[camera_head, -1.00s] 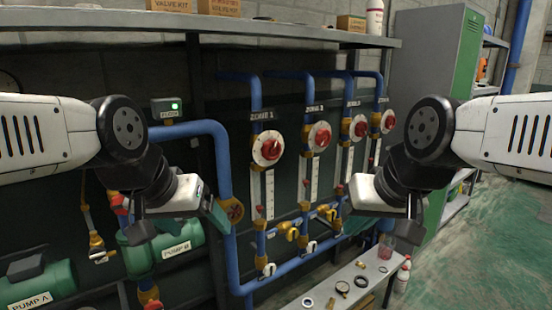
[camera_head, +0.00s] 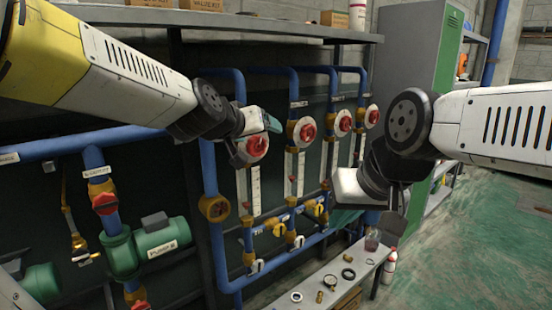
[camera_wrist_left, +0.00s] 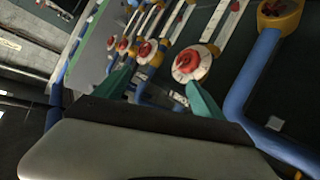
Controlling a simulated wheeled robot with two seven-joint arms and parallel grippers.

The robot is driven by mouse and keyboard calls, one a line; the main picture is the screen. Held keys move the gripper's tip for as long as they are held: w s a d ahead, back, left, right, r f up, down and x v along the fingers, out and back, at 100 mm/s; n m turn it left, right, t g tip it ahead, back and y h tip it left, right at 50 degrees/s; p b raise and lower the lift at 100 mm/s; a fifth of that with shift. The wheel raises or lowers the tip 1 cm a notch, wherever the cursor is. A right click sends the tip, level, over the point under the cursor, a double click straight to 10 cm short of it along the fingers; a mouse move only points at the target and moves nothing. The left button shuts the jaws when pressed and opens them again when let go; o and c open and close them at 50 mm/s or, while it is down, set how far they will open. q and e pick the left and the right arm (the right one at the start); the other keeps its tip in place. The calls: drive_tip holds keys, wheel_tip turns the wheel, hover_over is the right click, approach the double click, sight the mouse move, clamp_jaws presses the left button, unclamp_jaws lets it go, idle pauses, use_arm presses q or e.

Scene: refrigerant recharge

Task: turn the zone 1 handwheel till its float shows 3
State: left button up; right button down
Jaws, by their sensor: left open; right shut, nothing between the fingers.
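The zone 1 handwheel (camera_head: 257,145) is red on a round white dial, on the leftmost blue pipe of the row. My left gripper (camera_head: 270,123) is in front of its upper part and hides some of it and its label. The handwheel shows whole in the left wrist view (camera_wrist_left: 187,63), ahead of the open teal fingers, with nothing between them. The zone 1 float tube (camera_head: 241,190) is a white scale below the handwheel; its reading is too small to tell. My right gripper (camera_head: 347,220) is shut and empty, low and right of the gauges.
More red handwheels (camera_head: 305,130) stand close to the right of zone 1. Yellow valves (camera_head: 278,229) sit below the tubes. A shelf (camera_head: 215,17) runs above. A low bench (camera_head: 330,283) with small parts stands in front. Pump B (camera_head: 160,240) is at left.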

use_arm(q)
drive_tip(key=w+d+n+t+y, duration=0.4)
drive_tip(key=w+d+y, duration=0.2)
drive_tip(key=w, duration=0.6)
drive_tip(key=n+g+y, duration=0.2)
drive_tip(key=n+y, duration=0.2)
drive_tip(key=y, duration=0.6)
approach(259, 147)
drive_tip(key=shift+s, duration=0.1)
drive_tip(key=x, duration=0.8)
drive_tip(key=shift+w+a, duration=0.15)
drive_tip(key=shift+w, duration=0.1)
drive_tip(key=shift+c, duration=0.2)
drive_tip(key=c, duration=1.4)
drive_tip(key=shift+n, duration=1.8)
